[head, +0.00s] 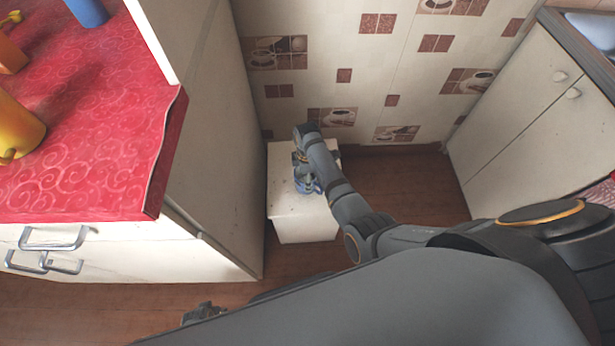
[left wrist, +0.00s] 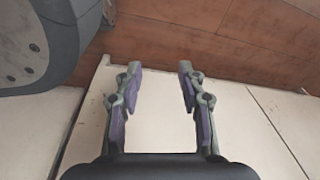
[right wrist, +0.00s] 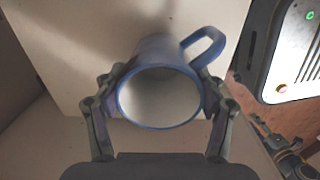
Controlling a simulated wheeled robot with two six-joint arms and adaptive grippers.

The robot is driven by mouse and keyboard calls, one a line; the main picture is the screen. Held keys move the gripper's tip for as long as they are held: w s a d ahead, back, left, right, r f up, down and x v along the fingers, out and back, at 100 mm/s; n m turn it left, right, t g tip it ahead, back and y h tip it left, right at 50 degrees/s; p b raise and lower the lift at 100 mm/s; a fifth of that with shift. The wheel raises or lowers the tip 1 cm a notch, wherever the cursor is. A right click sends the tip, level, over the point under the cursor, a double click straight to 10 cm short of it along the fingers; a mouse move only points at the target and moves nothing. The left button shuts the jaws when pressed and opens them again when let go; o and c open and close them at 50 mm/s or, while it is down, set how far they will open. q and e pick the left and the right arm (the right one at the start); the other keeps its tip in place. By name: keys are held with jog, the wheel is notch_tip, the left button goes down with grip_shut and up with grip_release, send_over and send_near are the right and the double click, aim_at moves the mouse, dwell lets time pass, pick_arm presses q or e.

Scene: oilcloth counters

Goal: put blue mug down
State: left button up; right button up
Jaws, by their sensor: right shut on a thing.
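The blue mug (head: 309,186) is over the top of a low white box (head: 304,230), partly covered by my right gripper (head: 304,176). In the right wrist view the mug (right wrist: 160,97) has its pale open mouth towards the camera and its handle at the upper right. The fingers are shut on both sides of its body. Its base is hidden, so I cannot tell whether it touches the box top. My left gripper (left wrist: 158,90) is open and empty in front of pale cabinet panels; in the head view only a bit of it (head: 205,312) shows at the bottom left.
A red-clothed counter (head: 95,130) with drawers is at left, holding a yellow mug (head: 18,125), an orange thing (head: 10,55) and a blue thing (head: 88,10). A tiled wall (head: 350,75) stands behind the box. White cabinets (head: 530,125) are at right. Brown floor (head: 410,185) is clear between.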

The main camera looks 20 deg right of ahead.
jog(key=shift+f, duration=0.15)
jog(key=o, duration=1.4)
jog(key=shift+r, duration=0.45)
pick_arm(q)
jog(key=s+p, duration=0.4)
jog(key=s, duration=0.2)
jog(key=shift+s+a+f, duration=0.15)
jog(key=shift+s+f, duration=0.2)
jog(key=shift+f, duration=0.05)
pick_arm(e)
notch_tip(320, 180, up, 11)
jog(key=shift+r, duration=0.2)
